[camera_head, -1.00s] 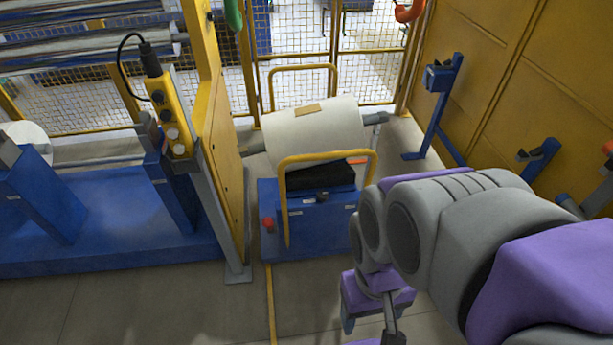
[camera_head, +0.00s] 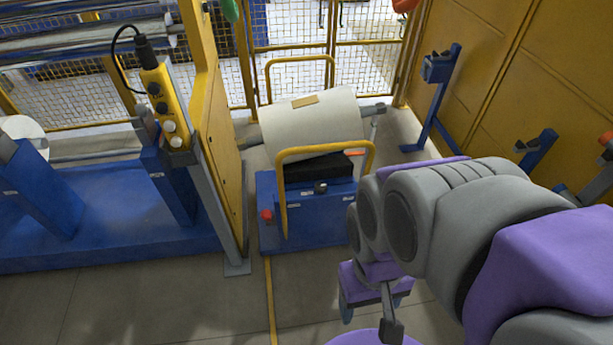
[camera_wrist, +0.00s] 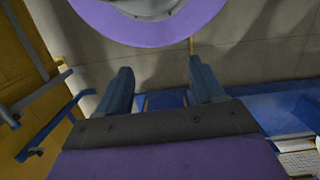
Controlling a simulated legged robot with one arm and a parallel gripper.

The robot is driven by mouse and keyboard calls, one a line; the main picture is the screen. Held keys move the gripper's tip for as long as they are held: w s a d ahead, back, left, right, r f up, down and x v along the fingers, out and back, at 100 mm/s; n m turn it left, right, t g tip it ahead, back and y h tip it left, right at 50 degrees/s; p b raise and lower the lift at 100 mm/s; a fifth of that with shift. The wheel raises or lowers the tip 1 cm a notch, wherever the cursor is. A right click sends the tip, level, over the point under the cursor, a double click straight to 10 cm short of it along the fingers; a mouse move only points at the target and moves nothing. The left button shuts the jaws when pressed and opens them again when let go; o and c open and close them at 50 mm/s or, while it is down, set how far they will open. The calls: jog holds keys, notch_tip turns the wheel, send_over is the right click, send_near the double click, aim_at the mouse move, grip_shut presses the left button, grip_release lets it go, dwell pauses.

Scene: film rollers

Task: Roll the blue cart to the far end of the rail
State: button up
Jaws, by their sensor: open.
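The blue cart (camera_head: 335,217) stands on the floor in the middle of the head view, with yellow tube handles at its front and back. A large white roll (camera_head: 325,120) with a small tan label lies across it. My gripper (camera_head: 368,312) hangs in front of the cart and to its right in the picture, apart from its front handle (camera_head: 325,149). In the wrist view my gripper (camera_wrist: 162,86) has its two fingers spread, with nothing between them. My arm hides part of the floor right of the cart. I cannot clearly make out a rail.
A yellow post (camera_head: 213,130) and a yellow control box (camera_head: 166,104) stand left of the cart, beside a long blue machine base (camera_head: 110,225). Mesh fencing (camera_head: 295,75) is behind. A yellow wall (camera_head: 530,90) and blue brackets (camera_head: 437,105) are at right. Front floor is clear.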

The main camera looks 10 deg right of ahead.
aim_at(326, 145)
jog(key=shift+c, duration=0.3)
